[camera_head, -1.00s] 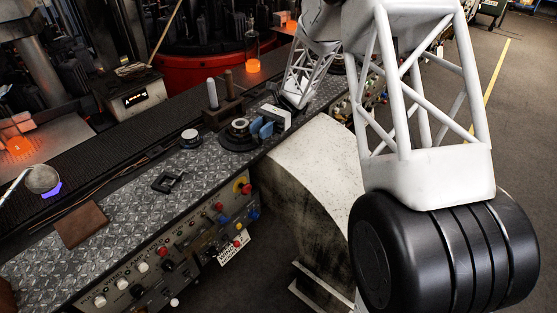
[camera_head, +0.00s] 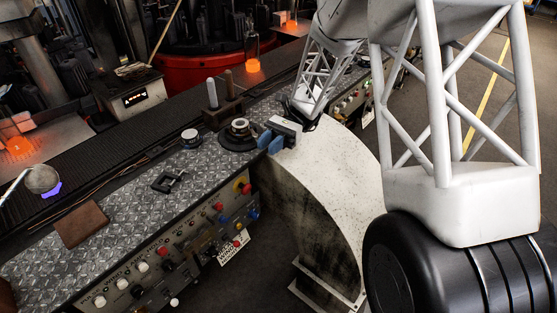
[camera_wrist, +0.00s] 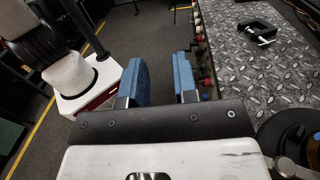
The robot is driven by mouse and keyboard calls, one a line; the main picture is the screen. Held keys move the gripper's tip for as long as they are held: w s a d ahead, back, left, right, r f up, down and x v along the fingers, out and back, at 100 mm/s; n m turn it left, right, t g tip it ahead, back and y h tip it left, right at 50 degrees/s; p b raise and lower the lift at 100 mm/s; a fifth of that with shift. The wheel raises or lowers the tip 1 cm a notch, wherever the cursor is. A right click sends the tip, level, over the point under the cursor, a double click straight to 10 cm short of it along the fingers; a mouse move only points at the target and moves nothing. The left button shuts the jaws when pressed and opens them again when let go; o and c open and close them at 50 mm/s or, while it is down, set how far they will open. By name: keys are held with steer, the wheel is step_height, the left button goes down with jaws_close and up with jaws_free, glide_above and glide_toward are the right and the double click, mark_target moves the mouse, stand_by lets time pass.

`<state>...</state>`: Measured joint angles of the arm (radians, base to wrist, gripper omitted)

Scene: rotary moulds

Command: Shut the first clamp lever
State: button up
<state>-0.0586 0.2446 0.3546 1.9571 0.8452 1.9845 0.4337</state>
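My gripper (camera_head: 270,142) is just right of a black round fixture with a metal ring (camera_head: 239,128), near the front edge of the bench. In the wrist view its two blue fingers (camera_wrist: 162,80) stand apart with nothing between them, over the bench edge and floor. Part of a black round fixture with metal parts (camera_wrist: 296,148) shows at the lower right of the wrist view, apart from the fingers. I cannot make out which part is the first clamp lever, or how it stands. A small black C-shaped bracket (camera_head: 168,182) lies on the bench; it also shows in the wrist view (camera_wrist: 258,31).
The bench has a tread-plate top (camera_head: 130,196). A block with two upright pegs (camera_head: 222,112), a small round disc (camera_head: 190,138) and a brown plate (camera_head: 82,224) stand or lie on it. A control panel (camera_head: 170,262) with several knobs runs along the front.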

steer(key=s+d, duration=0.2)
steer(key=s, duration=0.5)
steer(key=shift+s+r, duration=0.15)
steer(key=shift+r, duration=0.2)
steer(key=o, duration=0.3)
steer(key=m+t+y, duration=0.6)
steer(key=m+t, duration=0.5)
steer(key=t, duration=0.4)
glide_toward(256, 136)
steer(key=s+a+r, duration=0.2)
steer(key=s, duration=0.1)
steer(key=shift+a, duration=0.25)
steer(key=shift+a, duration=0.15)
steer(key=shift+w+a, duration=0.2)
steer(key=shift+a, duration=3.55)
